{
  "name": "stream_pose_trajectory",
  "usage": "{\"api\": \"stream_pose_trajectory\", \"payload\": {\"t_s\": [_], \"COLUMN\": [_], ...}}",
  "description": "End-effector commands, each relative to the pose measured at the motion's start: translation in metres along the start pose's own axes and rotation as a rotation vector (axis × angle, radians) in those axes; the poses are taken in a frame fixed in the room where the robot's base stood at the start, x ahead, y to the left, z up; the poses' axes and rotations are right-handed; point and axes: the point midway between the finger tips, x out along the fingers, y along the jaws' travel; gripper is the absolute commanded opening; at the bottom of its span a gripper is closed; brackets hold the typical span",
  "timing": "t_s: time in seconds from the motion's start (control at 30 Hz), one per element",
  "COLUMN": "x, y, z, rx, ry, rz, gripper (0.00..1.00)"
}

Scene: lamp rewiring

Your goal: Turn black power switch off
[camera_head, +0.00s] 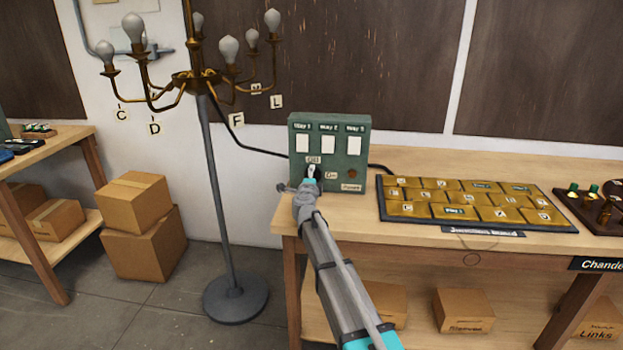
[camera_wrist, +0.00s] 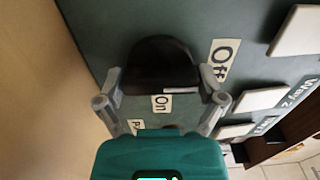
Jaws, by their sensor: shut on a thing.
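The black power switch (camera_wrist: 160,62) is a dark rounded knob on the green control box (camera_head: 299,180). In the wrist view, my gripper (camera_wrist: 162,80) has its two grey fingers on either side of the knob, shut on it. An "On" label (camera_wrist: 161,103) is just below the knob and an "Off" label (camera_wrist: 222,58) to its right. A small white strip shows on the knob's lower edge, near the "On" label. In the head view, my gripper (camera_head: 306,188) is at the front of the box and partly hides the switch. The exact knob angle is hard to tell.
The box carries white way switches (camera_head: 328,145) above and a brown round part (camera_head: 352,173) at right. It stands on a wooden bench (camera_head: 410,160) beside a board of gold tiles (camera_head: 455,227). A brass chandelier on a stand (camera_head: 222,200) is at left.

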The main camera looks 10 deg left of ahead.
Motion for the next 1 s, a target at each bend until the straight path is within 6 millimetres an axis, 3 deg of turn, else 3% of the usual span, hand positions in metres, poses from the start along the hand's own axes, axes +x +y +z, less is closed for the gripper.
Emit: {"api": "stream_pose_trajectory", "payload": {"t_s": [0.13, 0.17, 0.2, 0.67, 1.0], "x": [-0.001, -0.001, -0.001, -0.002, -0.031], "y": [0.0, 0.0, 0.0, 0.0, 0.0], "z": [0.001, 0.001, 0.001, 0.0, -0.001], "rx": [-0.004, -0.004, -0.003, -0.001, -0.001], "ry": [-0.002, -0.002, -0.002, 0.0, 0.0], "rz": [0.0, 0.0, 0.0, 0.0, 0.0], "gripper": [0.41, 0.94, 1.0, 1.0, 1.0]}}
